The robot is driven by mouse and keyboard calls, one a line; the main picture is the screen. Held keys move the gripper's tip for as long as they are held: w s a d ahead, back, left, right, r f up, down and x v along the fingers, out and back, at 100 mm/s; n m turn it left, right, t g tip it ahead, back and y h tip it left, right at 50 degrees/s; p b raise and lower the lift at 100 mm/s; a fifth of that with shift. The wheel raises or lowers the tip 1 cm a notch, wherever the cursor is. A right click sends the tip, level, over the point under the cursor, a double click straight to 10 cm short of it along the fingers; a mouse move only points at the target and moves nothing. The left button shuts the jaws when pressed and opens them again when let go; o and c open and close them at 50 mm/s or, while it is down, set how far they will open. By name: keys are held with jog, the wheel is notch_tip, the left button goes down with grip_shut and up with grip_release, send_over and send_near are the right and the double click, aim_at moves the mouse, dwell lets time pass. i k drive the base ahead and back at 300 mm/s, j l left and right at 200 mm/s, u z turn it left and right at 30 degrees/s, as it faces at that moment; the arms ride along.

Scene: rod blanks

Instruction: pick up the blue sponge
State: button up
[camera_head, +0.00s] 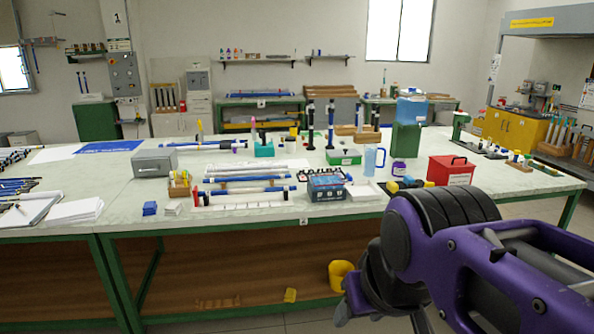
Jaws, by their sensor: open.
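A small blue block, which looks like the blue sponge (149,208), lies near the front edge of the white-topped bench (240,221), left of centre. My gripper (381,318) is at the lower right, in front of the bench and low beside its front edge. It is open and points down, with nothing seen between its fingers. It is well to the right of the blue block and apart from it. My purple arm covers the lower right of the view.
A grey box (154,163), a pen holder (180,185), blue rods (245,190), a dark blue case (327,188) and a red box (450,170) stand on the bench. A yellow bucket (340,273) is below.

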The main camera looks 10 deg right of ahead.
aim_at(407, 179)
jog(key=i+l, duration=0.4)
jog(key=l, duration=0.15)
jog(key=i+l, duration=0.85)
jog(key=l, duration=0.3)
jog(key=i+l, duration=0.45)
jog(key=l, duration=0.1)
